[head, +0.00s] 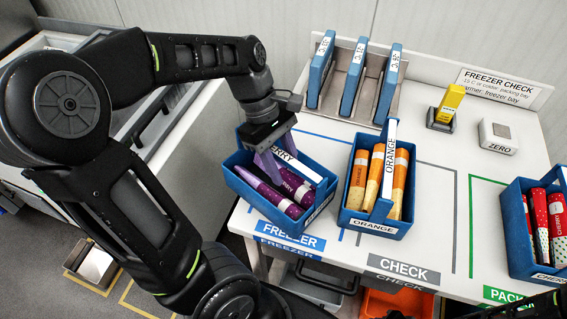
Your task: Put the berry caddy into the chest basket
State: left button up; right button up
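The berry caddy (247,190) is a blue open box with purple tubes and a white-labelled handle. It sits turned and tilted at the left edge of the white table, partly overhanging it. My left gripper (275,158) reaches down from above, with its fingers around the caddy's handle, and looks shut on it. Whether the caddy touches the table is hard to tell. A white chest (140,150) stands at the left, largely hidden behind my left arm; a basket in it cannot be made out.
The orange caddy (377,226) stands close to the right of the berry caddy. The cherry caddy (520,250) is at the right edge. Blue upright holders (354,80), a yellow device (449,103) and a ZERO block (498,136) are at the back. An orange bin (398,303) is below the table.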

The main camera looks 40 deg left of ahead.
aim_at(278, 151)
pick_arm(q)
jog(key=shift+r, duration=0.2)
jog(key=v, duration=0.6)
jog(key=shift+w+a+r, duration=0.1)
jog(key=shift+a+r, duration=0.1)
jog(key=shift+r, duration=0.1)
jog(key=p+v, duration=0.4)
jog(key=shift+d+r, duration=0.1)
jog(key=shift+r, duration=0.15)
jog(key=shift+a+r+p, duration=0.25)
jog(key=shift+r+p, duration=0.1)
jog(key=shift+p, duration=0.05)
jog(key=shift+o, duration=0.4)
jog(key=shift+f, duration=0.1)
